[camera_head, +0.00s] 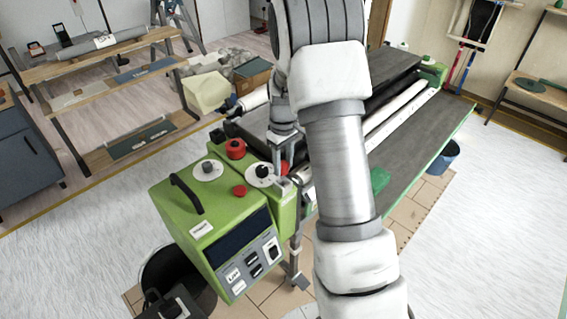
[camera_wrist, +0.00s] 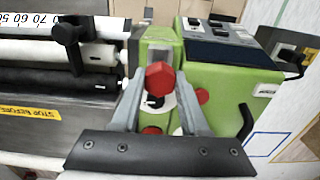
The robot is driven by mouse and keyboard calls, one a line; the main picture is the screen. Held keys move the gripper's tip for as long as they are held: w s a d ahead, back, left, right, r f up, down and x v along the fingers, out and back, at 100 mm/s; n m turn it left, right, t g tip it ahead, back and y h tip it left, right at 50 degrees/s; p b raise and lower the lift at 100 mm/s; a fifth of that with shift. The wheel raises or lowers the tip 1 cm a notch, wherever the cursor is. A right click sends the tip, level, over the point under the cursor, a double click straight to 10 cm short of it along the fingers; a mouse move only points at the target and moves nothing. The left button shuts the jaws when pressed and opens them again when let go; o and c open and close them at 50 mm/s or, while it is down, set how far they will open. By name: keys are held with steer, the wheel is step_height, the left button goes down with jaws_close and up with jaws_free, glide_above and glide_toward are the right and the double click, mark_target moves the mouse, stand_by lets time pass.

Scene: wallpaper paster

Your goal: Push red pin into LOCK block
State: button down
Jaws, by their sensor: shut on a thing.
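The red pin (camera_wrist: 160,76) shows its hexagonal red head between my two fingers in the wrist view. A small red part of it shows in the head view (camera_head: 285,167), below my gripper (camera_head: 283,150). My gripper (camera_wrist: 161,88) is shut on the pin, over the narrow green section at the machine's near end. The LOCK block is not clearly readable; a small grey block (camera_head: 297,178) sits beside the pin in the head view. The pin's lower end is hidden, so I cannot tell how deep it sits.
The green control box (camera_head: 215,225) with a black handle stands beside the gripper. Red knobs (camera_head: 235,148) and white dials (camera_head: 208,170) sit close by. The dark rollers and a long grey bed (camera_head: 425,125) extend away to the right. A shelf table (camera_head: 100,75) stands far left.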

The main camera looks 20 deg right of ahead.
mark_target(284, 174)
steer(key=shift+f, duration=0.2)
steer(key=shift+f+b, duration=0.3)
steer(key=shift+b, duration=0.1)
steer(key=shift+f+b, duration=1.2)
steer(key=shift+f, duration=0.5)
steer(key=shift+c, duration=1.7)
jaws_free()
steer(key=shift+r, duration=0.1)
step_height(284, 174, up, 17)
steer(key=shift+r, duration=0.15)
